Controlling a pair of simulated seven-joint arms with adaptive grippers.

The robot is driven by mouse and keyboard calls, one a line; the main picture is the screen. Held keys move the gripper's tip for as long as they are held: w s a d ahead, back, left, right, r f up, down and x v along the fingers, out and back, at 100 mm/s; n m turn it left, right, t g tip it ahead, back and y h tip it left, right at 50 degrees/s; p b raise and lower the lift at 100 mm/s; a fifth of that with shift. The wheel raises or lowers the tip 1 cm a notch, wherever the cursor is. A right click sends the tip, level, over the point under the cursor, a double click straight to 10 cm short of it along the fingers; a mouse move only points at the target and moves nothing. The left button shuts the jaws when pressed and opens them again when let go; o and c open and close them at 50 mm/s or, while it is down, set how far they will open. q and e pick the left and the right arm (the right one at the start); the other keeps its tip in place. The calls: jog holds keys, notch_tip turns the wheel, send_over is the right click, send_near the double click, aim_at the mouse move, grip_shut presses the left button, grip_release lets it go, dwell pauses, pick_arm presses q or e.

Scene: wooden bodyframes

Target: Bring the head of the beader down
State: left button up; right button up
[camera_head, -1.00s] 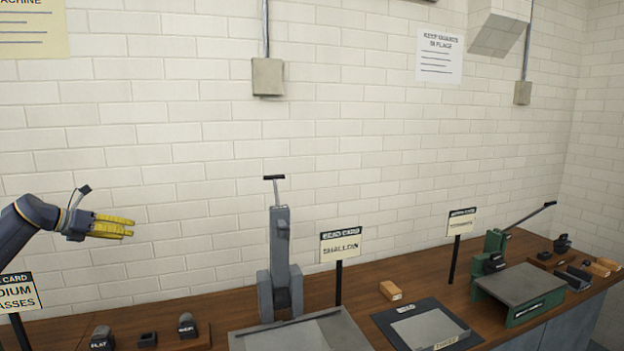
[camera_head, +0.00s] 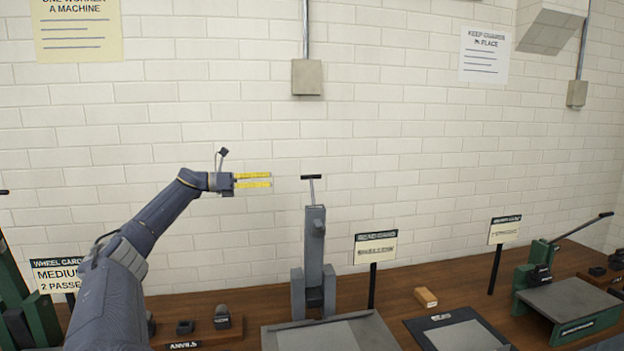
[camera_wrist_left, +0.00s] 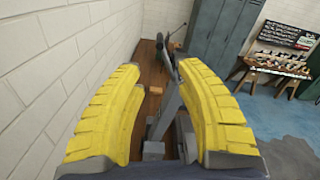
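The beader is taken to be the grey upright machine (camera_head: 314,250) in the middle of the bench, with its head raised and a black T-shaped handle (camera_head: 311,177) on top. My left gripper (camera_head: 271,180) is open and empty, its yellow fingers pointing right, a little left of the handle and at about its height. A gap shows between them in the head view. In the left wrist view the yellow fingers (camera_wrist_left: 160,110) are spread, with the grey machine (camera_wrist_left: 166,115) seen between and beyond them. My right gripper is not in view.
A card on a post (camera_head: 375,249) stands just right of the machine. A wooden block (camera_head: 426,297) and a dark mat (camera_head: 462,333) lie further right. A green machine (camera_head: 540,268) with a long lever stands at right. Small anvils (camera_head: 222,316) sit at left. The wall is close behind.

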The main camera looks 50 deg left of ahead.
aim_at(310, 177)
pick_arm(q)
jog(key=shift+x, duration=7.1)
jog(key=shift+o, duration=0.4)
grip_shut()
